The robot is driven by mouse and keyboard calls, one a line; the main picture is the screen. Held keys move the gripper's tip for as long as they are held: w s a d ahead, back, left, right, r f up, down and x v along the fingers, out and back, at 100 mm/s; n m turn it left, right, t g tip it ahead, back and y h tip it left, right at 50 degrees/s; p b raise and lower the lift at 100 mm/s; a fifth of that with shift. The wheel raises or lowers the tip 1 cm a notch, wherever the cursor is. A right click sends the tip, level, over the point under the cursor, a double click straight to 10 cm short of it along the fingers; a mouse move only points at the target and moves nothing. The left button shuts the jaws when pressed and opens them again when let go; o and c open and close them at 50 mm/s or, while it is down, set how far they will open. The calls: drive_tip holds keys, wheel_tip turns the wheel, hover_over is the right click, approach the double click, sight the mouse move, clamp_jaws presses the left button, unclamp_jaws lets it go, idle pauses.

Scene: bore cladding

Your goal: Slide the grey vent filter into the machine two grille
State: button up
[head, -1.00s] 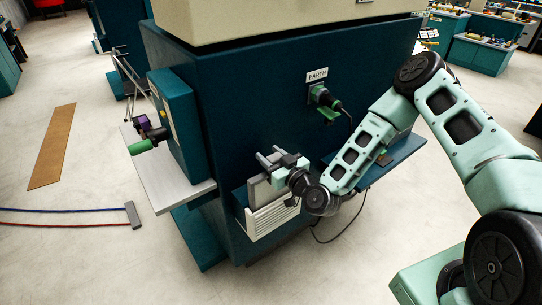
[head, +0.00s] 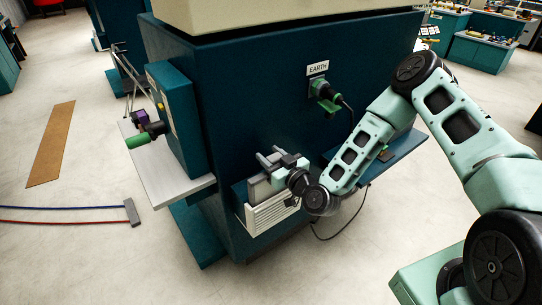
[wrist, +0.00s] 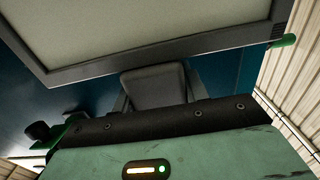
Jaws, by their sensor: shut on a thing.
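The grey vent filter (head: 259,189) stands upright at the white slatted grille (head: 272,213), low on the machine's teal side. Its lower part is hidden behind the grille front; how deep it sits I cannot tell. My gripper (head: 270,159) is shut on the filter near its top. In the wrist view a large pale panel with a dark grey frame, apparently the filter (wrist: 150,32), fills the top, close to a dark finger (wrist: 155,86). The fingers' contact with the filter is largely hidden.
A green plug (head: 325,94) with a hanging black cable sits under the EARTH label (head: 318,68), above my gripper. A teal shelf (head: 395,158) juts out behind my forearm. A grey shelf (head: 175,183) projects at left.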

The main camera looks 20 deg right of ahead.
drive_tip(key=shift+f+b, duration=3.15)
drive_tip(key=shift+f, duration=0.9)
drive_tip(key=o, duration=1.3)
drive_tip(key=shift+c, duration=0.2)
drive_tip(key=b+v, duration=0.1)
drive_tip(key=v, duration=1.6)
drive_tip(key=shift+s+b, duration=0.15)
drive_tip(key=shift+b, duration=0.15)
drive_tip(key=shift+r, duration=0.1)
